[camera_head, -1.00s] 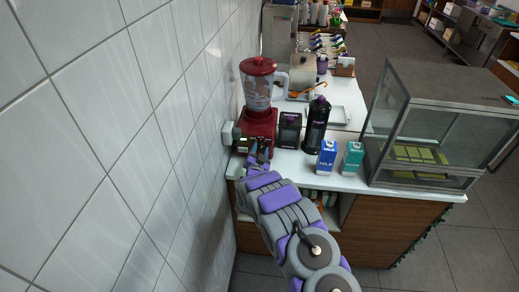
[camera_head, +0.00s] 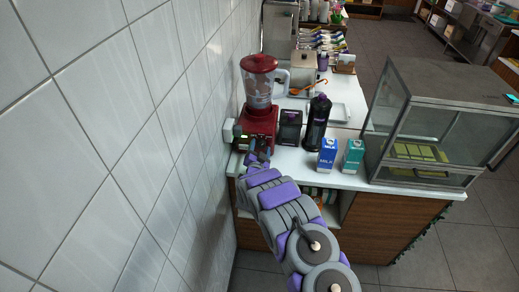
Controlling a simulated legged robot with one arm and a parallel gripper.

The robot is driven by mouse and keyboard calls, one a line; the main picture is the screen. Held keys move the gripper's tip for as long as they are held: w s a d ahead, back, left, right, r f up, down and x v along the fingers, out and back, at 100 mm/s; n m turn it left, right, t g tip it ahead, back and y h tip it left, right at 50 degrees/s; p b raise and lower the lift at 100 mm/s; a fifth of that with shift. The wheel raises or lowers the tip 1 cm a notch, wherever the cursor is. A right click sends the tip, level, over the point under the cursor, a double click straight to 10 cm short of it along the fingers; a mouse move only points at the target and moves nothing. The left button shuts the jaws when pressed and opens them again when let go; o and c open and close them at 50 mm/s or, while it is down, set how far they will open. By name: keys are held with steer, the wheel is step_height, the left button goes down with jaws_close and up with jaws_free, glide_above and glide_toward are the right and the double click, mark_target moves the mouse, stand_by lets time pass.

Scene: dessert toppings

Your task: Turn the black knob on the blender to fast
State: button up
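The blender has a red base (camera_head: 259,120) and a clear jug (camera_head: 258,90) with a red lid (camera_head: 258,63). It stands upright on the white counter (camera_head: 290,165), close to the tiled wall. My gripper (camera_head: 257,152) is at the front of the red base, reaching in from below. The black knob cannot be made out; my gripper covers part of the base's front. The fingers are too small in the picture to tell whether they are open or touching the knob.
Right of the blender stand a black container (camera_head: 290,128), a tall dark bottle (camera_head: 316,122), a blue milk carton (camera_head: 327,155) and a teal carton (camera_head: 352,156). A glass display case (camera_head: 420,125) fills the counter's right end. The tiled wall (camera_head: 130,130) is close on the left.

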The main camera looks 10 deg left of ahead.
steer(key=shift+r, duration=0.1)
steer(key=shift+s, duration=0.1)
steer(key=s+p, duration=0.2)
steer(key=s, duration=1.5)
steer(key=shift+a, duration=0.3)
steer(key=w+d+r+g, duration=0.2)
steer(key=d+r+g, duration=0.1)
steer(key=r+g, duration=0.2)
steer(key=s+d+r+n+g+y+b, duration=0.1)
steer(key=s+d+r+n+g+y, duration=0.1)
steer(key=s+d+r+g, duration=0.5)
steer(key=s+d+r+n+g, duration=0.1)
steer(key=s+d+r, duration=0.3)
steer(key=s, duration=0.9)
steer(key=s+d+r+n+g+h, duration=0.1)
steer(key=s+d+r+g, duration=0.3)
steer(key=s, duration=0.9)
steer(key=s+d+r+n+g+b, duration=0.1)
steer(key=s+d+r, duration=0.3)
steer(key=s, duration=1)
steer(key=shift+d+n+g, duration=0.8)
steer(key=shift+n+g, duration=0.1)
